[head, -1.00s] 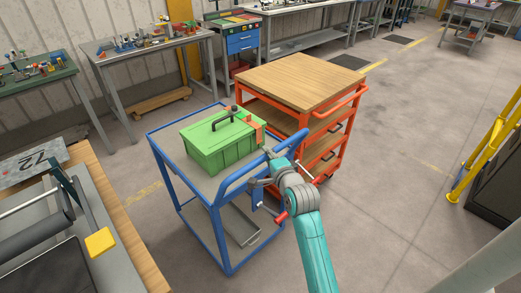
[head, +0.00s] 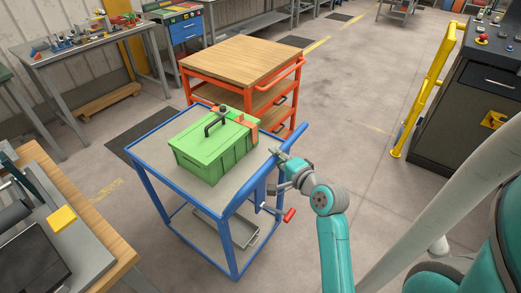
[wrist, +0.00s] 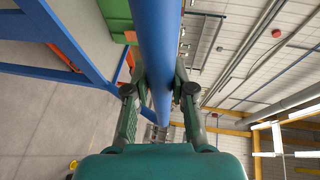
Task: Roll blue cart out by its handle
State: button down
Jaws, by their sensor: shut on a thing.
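The blue cart (head: 226,218) stands in the middle of the head view, with a grey top and a lower shelf. A green lidded box (head: 213,145) with a black handle sits on its top. The cart's blue handle bar (head: 295,137) is on its right side. My gripper (head: 279,164) is at this handle in the head view. In the wrist view my gripper (wrist: 160,88) has one finger on each side of the blue bar (wrist: 158,40), shut on it. The contact of the fingertips is partly hidden behind the bar.
An orange cart (head: 243,62) with a wooden top stands behind the blue cart. A workbench (head: 75,200) is at the left. A yellow rail (head: 425,92) and a dark cabinet (head: 474,100) stand at the right. The floor between (head: 355,125) is clear.

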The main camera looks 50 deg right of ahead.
jog(key=shift+s, duration=1.8)
jog(key=c, duration=1)
grip_release()
